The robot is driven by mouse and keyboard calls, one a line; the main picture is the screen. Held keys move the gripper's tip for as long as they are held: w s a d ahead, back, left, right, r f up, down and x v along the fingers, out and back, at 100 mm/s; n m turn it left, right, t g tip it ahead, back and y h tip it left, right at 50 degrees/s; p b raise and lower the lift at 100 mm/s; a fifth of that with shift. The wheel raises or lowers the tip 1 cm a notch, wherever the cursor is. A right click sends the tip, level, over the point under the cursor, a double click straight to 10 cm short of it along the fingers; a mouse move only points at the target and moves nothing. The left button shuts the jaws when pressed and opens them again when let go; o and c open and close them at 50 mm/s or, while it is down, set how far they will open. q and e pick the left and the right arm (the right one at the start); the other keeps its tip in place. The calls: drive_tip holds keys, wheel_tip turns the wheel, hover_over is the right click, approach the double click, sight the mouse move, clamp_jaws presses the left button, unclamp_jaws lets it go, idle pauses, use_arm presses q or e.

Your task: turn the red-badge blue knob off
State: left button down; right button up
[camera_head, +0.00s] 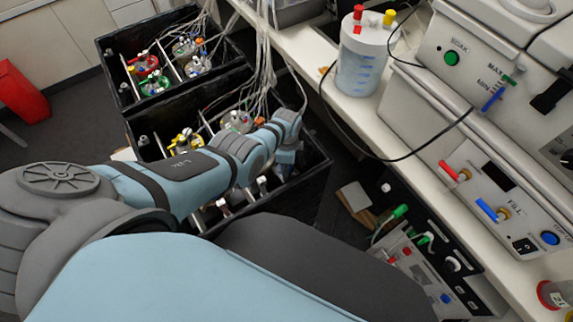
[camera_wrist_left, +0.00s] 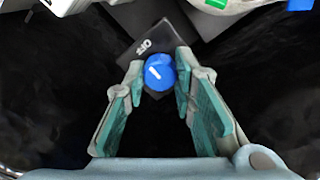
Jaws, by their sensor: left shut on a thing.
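The blue knob (camera_wrist_left: 159,75) shows in the left wrist view as a round blue cap with a short slanted white line. It sits at the edge of a dark plate (camera_wrist_left: 128,50) with small white lettering that I cannot read surely. My left gripper (camera_wrist_left: 159,65) is shut on the knob, one fingertip on each side. No red badge shows in this view. In the head view my left arm reaches over the near black crate, and its gripper (camera_head: 287,158) points down at the crate's right side; the knob is hidden there. My right gripper is not in view.
Two black crates (camera_head: 322,170) hold vessels with coloured caps and many cables. A white bench (camera_head: 330,80) to the right carries a clear bottle (camera_head: 362,62) and white instruments with red and blue valves. Another control box (camera_head: 412,265) stands below the bench.

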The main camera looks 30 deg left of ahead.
use_arm(q)
drive_tip(key=shift+s+f, duration=0.1)
drive_tip(key=c, duration=1.3)
unclamp_jaws()
drive_tip(key=shift+c, duration=0.2)
drive_tip(key=shift+w+r, duration=0.2)
drive_tip(key=shift+r, duration=0.25)
wheel_tip(320, 180, up, 11)
drive_tip(key=shift+s, duration=0.1)
